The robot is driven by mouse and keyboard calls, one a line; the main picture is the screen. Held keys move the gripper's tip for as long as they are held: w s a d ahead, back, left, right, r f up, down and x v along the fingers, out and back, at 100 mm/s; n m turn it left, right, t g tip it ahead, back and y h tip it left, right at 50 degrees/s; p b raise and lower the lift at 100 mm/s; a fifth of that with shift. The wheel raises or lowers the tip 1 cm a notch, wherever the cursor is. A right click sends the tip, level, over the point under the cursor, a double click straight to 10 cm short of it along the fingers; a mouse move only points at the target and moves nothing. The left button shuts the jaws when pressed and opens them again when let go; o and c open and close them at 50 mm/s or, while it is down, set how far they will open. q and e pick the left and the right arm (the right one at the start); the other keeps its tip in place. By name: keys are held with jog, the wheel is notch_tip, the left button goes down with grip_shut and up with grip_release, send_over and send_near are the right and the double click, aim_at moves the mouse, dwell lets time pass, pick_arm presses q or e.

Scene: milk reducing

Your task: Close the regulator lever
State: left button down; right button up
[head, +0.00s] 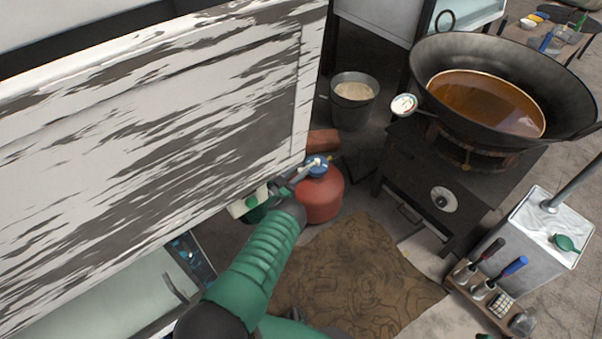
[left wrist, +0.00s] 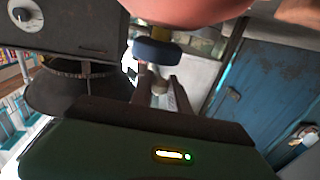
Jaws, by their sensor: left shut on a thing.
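The red gas cylinder (head: 322,196) stands on the floor beside the wooden-backed panel, with the blue regulator (head: 317,167) on its top. In the left wrist view the regulator (left wrist: 157,53) shows as a blue disc against the red cylinder (left wrist: 180,9). My left gripper (head: 301,172) reaches to the regulator from below. In the left wrist view its fingers (left wrist: 160,92) are shut on a small pale part at the regulator, which appears to be the lever. The lever's exact angle is hard to make out. My right gripper is not in view.
A black stove (head: 455,205) with a large wok (head: 425,75) of brown liquid stands to the right. A grey bucket (head: 352,105) is behind the cylinder. A large worn white panel (head: 150,120) fills the left. A brown mat (head: 350,270) lies on the floor in front.

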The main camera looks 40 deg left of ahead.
pick_arm(q)
jog(key=shift+w+r, duration=0.2)
jog(key=shift+r, duration=0.05)
jog(key=c, duration=1.3)
grip_release()
jog(key=shift+o, duration=0.2)
jog(key=shift+f, duration=0.15)
jog(key=shift+s, duration=0.1)
jog(key=s+p, duration=0.5)
jog(key=s, duration=0.7)
jog(key=shift+a, duration=0.4)
